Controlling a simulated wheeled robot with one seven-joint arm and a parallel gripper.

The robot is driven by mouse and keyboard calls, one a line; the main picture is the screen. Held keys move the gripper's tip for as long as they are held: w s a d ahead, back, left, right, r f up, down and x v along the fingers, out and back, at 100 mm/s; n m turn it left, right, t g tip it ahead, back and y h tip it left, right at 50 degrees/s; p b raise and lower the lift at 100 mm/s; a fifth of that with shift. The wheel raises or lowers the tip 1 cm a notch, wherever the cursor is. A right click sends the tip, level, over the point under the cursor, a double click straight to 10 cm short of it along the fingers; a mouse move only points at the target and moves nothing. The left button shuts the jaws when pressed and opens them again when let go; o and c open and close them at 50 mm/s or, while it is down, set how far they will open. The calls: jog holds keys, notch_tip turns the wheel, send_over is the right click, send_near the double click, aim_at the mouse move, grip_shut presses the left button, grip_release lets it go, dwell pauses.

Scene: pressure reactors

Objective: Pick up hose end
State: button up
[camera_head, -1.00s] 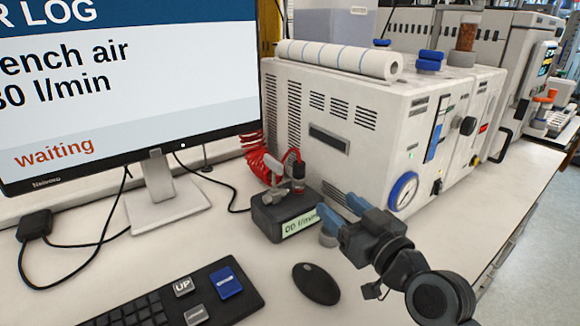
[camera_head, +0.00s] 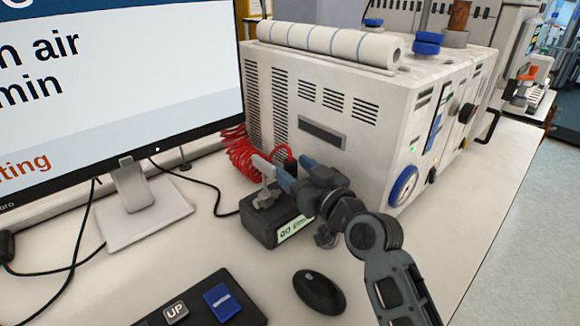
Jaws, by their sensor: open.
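The red coiled hose (camera_head: 240,154) lies between the monitor and the white cabinet. Its end meets the dark box (camera_head: 262,228) with the green-lit display, but my gripper largely covers that end. My gripper (camera_head: 268,178) is open, with its fingers pointing left over the top of the box, at the hose end. I cannot tell whether the hose end is between the fingers or behind them, or whether they touch it.
The white cabinet (camera_head: 365,92) stands close behind my gripper, with a paper roll (camera_head: 325,43) on top. The monitor (camera_head: 115,95) is at left. Bench at right is clear.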

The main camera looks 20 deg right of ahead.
jog(key=shift+w+a, duration=0.15)
jog(key=shift+w, duration=0.75)
grip_shut()
